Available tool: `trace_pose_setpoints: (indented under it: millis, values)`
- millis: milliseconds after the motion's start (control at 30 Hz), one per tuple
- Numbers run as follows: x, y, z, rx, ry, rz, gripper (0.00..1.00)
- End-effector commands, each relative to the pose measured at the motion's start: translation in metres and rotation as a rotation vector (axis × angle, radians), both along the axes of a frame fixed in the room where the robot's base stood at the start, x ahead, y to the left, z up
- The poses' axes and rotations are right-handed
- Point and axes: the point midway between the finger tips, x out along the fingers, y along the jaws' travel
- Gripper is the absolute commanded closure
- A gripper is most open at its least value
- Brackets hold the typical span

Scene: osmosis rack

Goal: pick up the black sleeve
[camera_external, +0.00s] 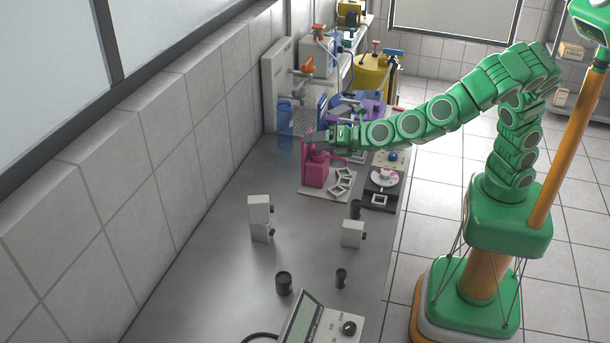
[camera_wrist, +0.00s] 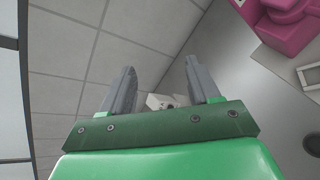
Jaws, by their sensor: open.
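Several short black cylinders stand on the grey bench, and I cannot tell which one is the black sleeve. The widest black cylinder (camera_external: 284,283) is at the front, a smaller black cylinder (camera_external: 341,278) is to its right, and another black cylinder (camera_external: 355,208) is farther back beside a white block. A dark round piece (camera_wrist: 312,145) is cut by the right edge of the wrist view. My gripper (camera_external: 314,138) is above the bench near the pink device, away from the cylinders. In the wrist view its grey fingers (camera_wrist: 160,84) are apart with nothing held between them.
A pink device (camera_external: 316,170) stands close below my gripper. White blocks (camera_external: 260,215) and (camera_external: 352,233) stand on the bench. A meter (camera_external: 306,318) lies at the front. A tiled wall (camera_external: 110,200) runs along the left. Bare bench (camera_external: 200,290) lies front left.

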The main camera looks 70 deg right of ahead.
Motion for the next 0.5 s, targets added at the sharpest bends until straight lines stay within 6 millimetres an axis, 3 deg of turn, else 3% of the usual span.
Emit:
trace_pose_setpoints:
  millis: [33, 200, 500]
  values:
    - [-0.010, 0.019, -0.016, -0.054, 0.007, 0.047, 0.39]
    - [-0.043, 0.077, -0.059, -0.227, 0.005, 0.209, 0.39]
    - [-0.121, 0.162, -0.136, -0.530, -0.024, 0.506, 0.39]
